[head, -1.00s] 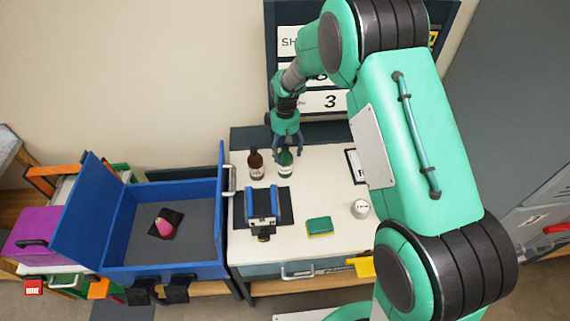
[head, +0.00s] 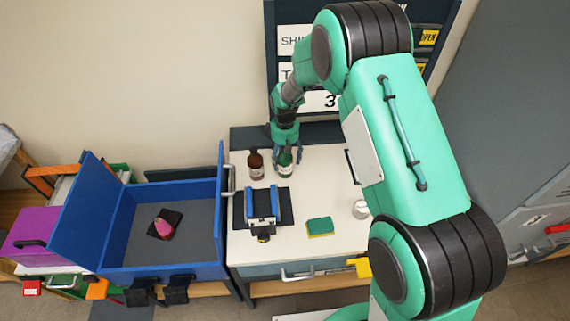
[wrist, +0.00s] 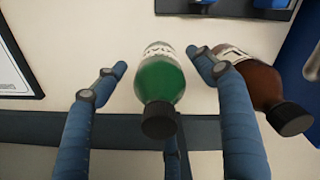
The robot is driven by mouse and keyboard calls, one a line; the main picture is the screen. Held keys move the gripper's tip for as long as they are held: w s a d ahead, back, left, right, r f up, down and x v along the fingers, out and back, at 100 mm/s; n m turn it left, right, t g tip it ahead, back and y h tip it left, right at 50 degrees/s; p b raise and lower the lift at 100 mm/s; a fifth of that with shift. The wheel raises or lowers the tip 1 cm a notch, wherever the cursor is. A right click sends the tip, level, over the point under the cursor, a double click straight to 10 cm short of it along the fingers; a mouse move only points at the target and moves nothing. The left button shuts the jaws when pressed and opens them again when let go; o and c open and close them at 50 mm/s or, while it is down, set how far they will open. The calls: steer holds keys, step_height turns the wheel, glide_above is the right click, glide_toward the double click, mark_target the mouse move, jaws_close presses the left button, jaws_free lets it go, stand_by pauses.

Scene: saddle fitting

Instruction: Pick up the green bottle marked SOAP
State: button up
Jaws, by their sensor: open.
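The green bottle (wrist: 160,80) with a dark cap and a white label stands between the spread fingers of my gripper (wrist: 157,78) in the wrist view. The label's print is not fully readable. In the head view the green bottle (head: 285,165) is partly hidden under my gripper (head: 286,147). The gripper is open, and no finger is clearly seen to touch the bottle. A brown bottle (wrist: 258,78) with a dark cap stands close to the right finger in the wrist view; in the head view the brown bottle (head: 255,165) is left of the green one.
A dark mat (head: 241,212) with a blue-sided holder (head: 262,203) lies in front of the bottles. A green and yellow sponge (head: 320,227) and a white round item (head: 361,209) are to the right. A blue bin (head: 165,272) stands left of the worktop.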

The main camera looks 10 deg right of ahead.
stand_by(0.3)
steer(key=c, duration=1.6)
steer(key=shift+r, duration=0.1)
steer(key=shift+r, duration=0.4)
step_height(320, 180, up, 3)
steer(key=shift+p, duration=0.4)
steer(key=s+d, duration=0.1)
steer(key=s, duration=0.9)
steer(key=s+d+r+p, duration=0.1)
steer(key=s, duration=0.4)
steer(key=shift+s+d, duration=0.35)
